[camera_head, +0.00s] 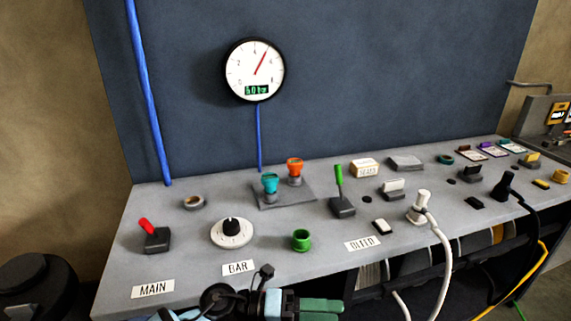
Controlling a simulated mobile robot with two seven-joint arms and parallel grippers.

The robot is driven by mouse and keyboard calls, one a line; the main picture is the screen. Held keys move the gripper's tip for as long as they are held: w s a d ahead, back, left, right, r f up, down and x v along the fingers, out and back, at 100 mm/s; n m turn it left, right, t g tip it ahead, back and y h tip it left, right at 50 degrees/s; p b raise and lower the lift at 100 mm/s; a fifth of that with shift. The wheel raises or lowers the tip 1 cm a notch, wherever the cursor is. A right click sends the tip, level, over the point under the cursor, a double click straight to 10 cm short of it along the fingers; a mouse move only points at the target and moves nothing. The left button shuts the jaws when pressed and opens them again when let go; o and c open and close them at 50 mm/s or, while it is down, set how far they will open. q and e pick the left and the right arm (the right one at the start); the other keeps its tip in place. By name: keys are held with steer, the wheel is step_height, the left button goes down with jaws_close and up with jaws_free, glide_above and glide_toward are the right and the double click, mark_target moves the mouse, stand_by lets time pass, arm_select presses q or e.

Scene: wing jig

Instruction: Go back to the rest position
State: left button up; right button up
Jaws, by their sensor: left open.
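My left gripper (335,309) shows at the bottom edge of the head view, low in front of the panel's front edge. Its green fingers point right and it is open, with nothing seen between them. The lower part of the gripper and most of its arm are cut off by the frame. It is apart from the controls on the grey panel (290,222). My right gripper is not in view.
A white plug (421,205) and a black plug (505,186) trail cables over the front edge. A gauge (254,69) hangs behind.

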arm_select(q)
steer(key=a+f+n+t+y, duration=0.6)
steer(key=n+t, duration=0.3)
steer(key=n, duration=0.5)
steer(key=a+f+n+t+y, duration=0.3)
steer(key=a+f+n+t, duration=0.2)
steer(key=a+n+t, duration=0.6)
steer(key=s+a+f+n+g+y, duration=0.3)
steer(key=s+a+f+n+g, duration=0.1)
steer(key=s+f, duration=0.4)
steer(key=s+a+f+n+g+y, duration=0.4)
steer(key=s+a+f+n+g, duration=0.1)
steer(key=s+f+n, duration=0.3)
steer(key=shift+s+a+n, duration=0.4)
steer(key=shift+s+a, duration=0.4)
steer(key=shift+a, duration=0.05)
